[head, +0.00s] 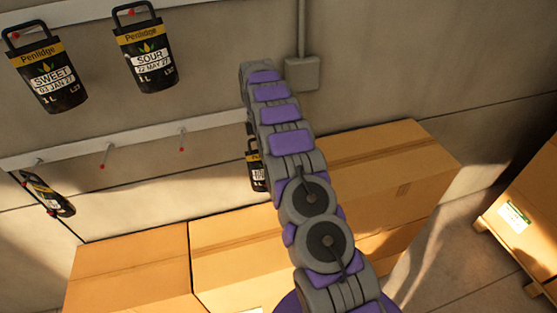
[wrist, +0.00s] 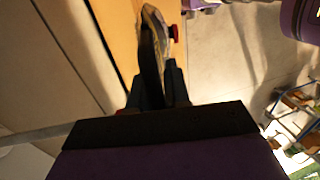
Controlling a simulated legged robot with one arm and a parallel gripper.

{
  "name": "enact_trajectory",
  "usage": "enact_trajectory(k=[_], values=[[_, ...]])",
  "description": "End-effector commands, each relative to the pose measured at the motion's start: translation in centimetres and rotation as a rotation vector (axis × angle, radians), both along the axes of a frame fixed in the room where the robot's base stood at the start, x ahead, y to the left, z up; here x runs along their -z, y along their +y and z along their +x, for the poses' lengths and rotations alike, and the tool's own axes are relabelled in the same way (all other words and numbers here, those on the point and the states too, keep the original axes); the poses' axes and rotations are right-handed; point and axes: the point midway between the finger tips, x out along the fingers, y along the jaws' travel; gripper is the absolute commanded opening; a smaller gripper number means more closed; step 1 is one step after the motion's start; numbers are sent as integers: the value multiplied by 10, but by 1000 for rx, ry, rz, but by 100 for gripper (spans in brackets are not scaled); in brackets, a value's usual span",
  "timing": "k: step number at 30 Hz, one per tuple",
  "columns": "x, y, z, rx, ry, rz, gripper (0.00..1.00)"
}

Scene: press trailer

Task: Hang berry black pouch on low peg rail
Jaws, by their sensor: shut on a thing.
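The low peg rail (head: 140,140) runs along the wall, with red-tipped pegs, several of them bare. A black pouch (head: 257,170) shows partly behind my arm, just below the rail's right part; its name is unreadable. In the wrist view my gripper (wrist: 157,88) is shut on a dark pouch (wrist: 150,55), seen nearly edge-on. A red peg tip (wrist: 174,33) shows close beside it. I cannot tell whether its handle is around a peg. My arm hides the gripper in the head view.
Another black pouch (head: 48,195) hangs tilted at the low rail's left end. The SWEET pouch (head: 48,78) and SOUR pouch (head: 146,55) hang on the upper rail (head: 82,14). Cardboard boxes (head: 390,165) stand below along the wall. More boxes (head: 525,215) stand at right.

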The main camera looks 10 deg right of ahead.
Motion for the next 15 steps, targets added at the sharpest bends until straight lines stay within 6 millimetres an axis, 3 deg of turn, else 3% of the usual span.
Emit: enact_trajectory(k=[1, 15], values=[[-1, 0, 10, 1, -36, 0, 0], [-4, 2, 15, -3, -39, 4, 0]])
